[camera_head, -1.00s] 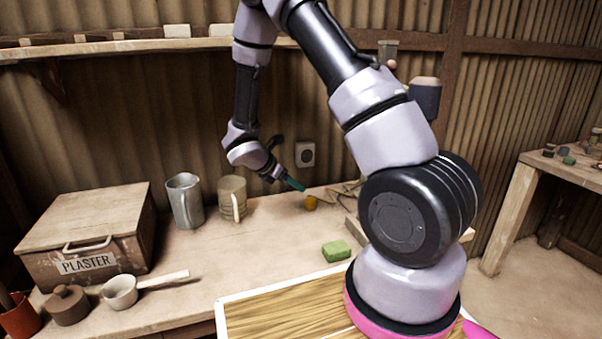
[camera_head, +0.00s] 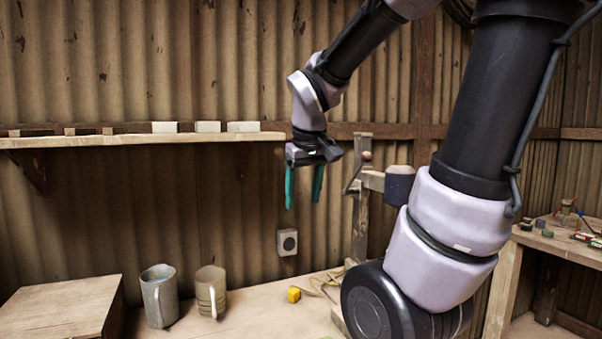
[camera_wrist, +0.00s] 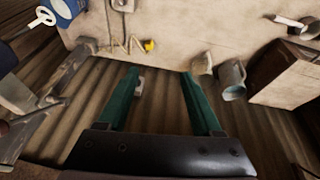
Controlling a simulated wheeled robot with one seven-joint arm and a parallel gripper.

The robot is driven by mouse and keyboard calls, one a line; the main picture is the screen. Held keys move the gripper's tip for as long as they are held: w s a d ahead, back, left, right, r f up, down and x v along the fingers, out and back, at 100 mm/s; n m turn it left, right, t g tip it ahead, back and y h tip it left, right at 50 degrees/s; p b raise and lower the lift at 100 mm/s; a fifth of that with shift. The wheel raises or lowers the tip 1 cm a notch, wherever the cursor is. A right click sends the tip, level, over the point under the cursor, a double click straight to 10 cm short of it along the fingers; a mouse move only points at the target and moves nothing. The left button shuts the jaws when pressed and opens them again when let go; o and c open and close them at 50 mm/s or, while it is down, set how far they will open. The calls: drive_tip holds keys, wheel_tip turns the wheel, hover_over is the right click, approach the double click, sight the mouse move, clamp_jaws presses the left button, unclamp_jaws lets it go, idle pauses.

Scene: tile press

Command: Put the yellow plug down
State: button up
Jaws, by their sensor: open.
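The yellow plug (camera_head: 294,295) lies on the workbench near the wall, with its cord (camera_head: 322,284) trailing to the right. It also shows in the wrist view (camera_wrist: 149,46), on the bench top beyond my fingers. My gripper (camera_head: 303,205) is open and empty, raised well above the bench with its green fingers pointing down. In the wrist view my open gripper (camera_wrist: 163,72) has nothing between its fingers. A wall socket (camera_head: 288,242) sits on the corrugated wall above the plug, with nothing plugged into it.
A grey metal jug (camera_head: 159,296) and a beige mug (camera_head: 210,291) stand left of the plug. A wooden box (camera_head: 60,308) is at the far left. A shelf (camera_head: 140,141) runs along the wall. A wooden post (camera_head: 361,210) stands right of my gripper.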

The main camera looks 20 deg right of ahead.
drive_tip(key=s+a+r+m+t+y, duration=0.2)
drive_tip(key=s+a+r+m+t, duration=0.1)
drive_tip(key=s+r+m, duration=0.2)
drive_tip(key=shift+s+r+y, duration=0.4)
drive_tip(key=shift+s+r, duration=0.05)
